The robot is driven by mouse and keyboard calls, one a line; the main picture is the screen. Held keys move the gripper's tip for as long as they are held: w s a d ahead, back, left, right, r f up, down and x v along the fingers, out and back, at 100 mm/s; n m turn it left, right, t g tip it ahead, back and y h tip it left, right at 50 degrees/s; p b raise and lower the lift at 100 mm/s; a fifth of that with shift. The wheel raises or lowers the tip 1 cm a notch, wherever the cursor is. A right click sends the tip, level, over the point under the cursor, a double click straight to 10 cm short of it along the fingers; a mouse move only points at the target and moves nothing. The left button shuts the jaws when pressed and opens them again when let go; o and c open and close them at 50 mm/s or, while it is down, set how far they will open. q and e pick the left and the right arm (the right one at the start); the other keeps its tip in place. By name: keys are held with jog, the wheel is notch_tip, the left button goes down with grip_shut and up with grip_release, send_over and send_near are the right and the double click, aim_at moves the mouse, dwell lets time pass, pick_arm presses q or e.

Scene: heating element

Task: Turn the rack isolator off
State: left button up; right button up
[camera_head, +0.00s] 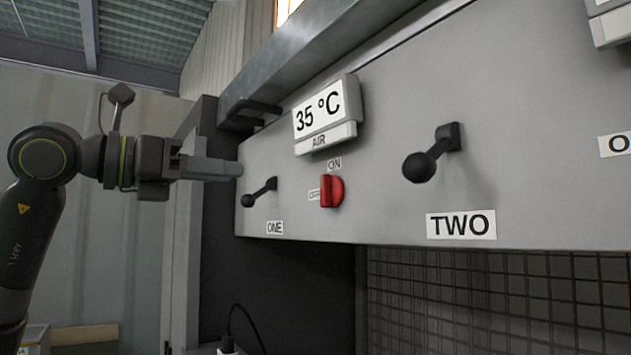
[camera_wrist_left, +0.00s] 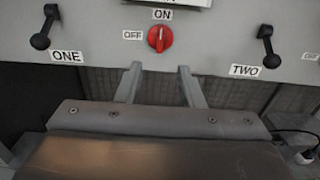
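The red rotary switch (camera_head: 332,191) is on the grey panel, with an ON label above it and an OFF label to its left. Its grip stands upright, in line with ON. It also shows in the left wrist view (camera_wrist_left: 160,38). My left gripper (camera_head: 238,169) is level with the panel's left end in the head view, left of the switch and apart from it. In the left wrist view its two fingers (camera_wrist_left: 160,68) are spread with nothing between them, below the switch in the picture. My right gripper is in neither view.
Black levers stick out beside the switch: lever ONE (camera_head: 262,192) on its left and lever TWO (camera_head: 432,163) on its right. A 35 °C AIR display (camera_head: 327,115) juts out above. A dark mesh (camera_head: 480,300) lies below the panel.

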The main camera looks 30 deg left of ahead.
aim_at(322, 182)
pick_arm(q)
jog(key=p+x, duration=0.6)
jog(key=x, duration=1)
jog(key=shift+p, duration=0.35)
jog(key=shift+c, duration=0.4)
grip_shut()
